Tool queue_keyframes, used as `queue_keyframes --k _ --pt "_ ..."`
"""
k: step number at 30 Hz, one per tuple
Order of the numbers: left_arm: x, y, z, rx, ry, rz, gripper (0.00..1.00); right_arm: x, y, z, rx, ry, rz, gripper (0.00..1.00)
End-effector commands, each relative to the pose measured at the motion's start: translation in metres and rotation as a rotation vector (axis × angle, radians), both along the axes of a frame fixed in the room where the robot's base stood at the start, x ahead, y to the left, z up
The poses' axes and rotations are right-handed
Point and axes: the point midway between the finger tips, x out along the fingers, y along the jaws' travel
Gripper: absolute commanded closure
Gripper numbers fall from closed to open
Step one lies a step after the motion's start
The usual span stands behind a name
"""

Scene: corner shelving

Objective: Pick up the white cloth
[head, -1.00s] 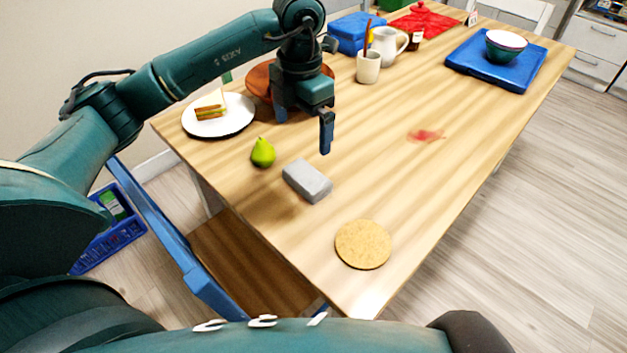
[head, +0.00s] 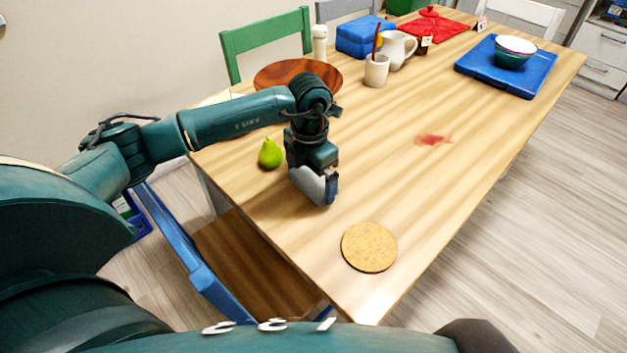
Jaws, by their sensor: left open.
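My right gripper is not in view.
A green pear (head: 270,154) stands just left of the gripper. A round cork mat (head: 369,247) lies in front. A brown bowl (head: 298,72), a cup (head: 376,72) and a white jug (head: 398,48) stand behind. A red stain (head: 433,140) marks clear table to the right.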

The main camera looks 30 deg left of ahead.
Motion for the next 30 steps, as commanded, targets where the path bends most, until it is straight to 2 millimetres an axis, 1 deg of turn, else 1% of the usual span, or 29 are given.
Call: queue_keyframes --k 6,8,16,17,23,26,30 --pt "0.000 0.000 -0.001 0.001 -0.001 -0.001 0.00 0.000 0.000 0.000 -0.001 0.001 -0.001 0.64" --pt "0.000 0.000 -0.001 0.001 -0.001 -0.001 0.04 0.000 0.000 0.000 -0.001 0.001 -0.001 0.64" --pt "0.000 0.000 -0.001 0.001 -0.001 0.000 0.26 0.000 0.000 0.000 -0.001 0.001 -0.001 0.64" --pt "0.000 0.000 -0.001 0.001 -0.001 0.000 0.28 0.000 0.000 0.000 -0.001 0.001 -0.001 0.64" --pt "0.000 0.000 0.000 0.000 -0.002 0.000 0.28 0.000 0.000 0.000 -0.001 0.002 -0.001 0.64" --pt "0.001 0.000 0.007 0.000 -0.003 0.000 0.28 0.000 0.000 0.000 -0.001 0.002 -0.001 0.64" --pt "0.001 0.000 0.031 0.000 -0.006 -0.002 0.28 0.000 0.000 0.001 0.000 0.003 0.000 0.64"
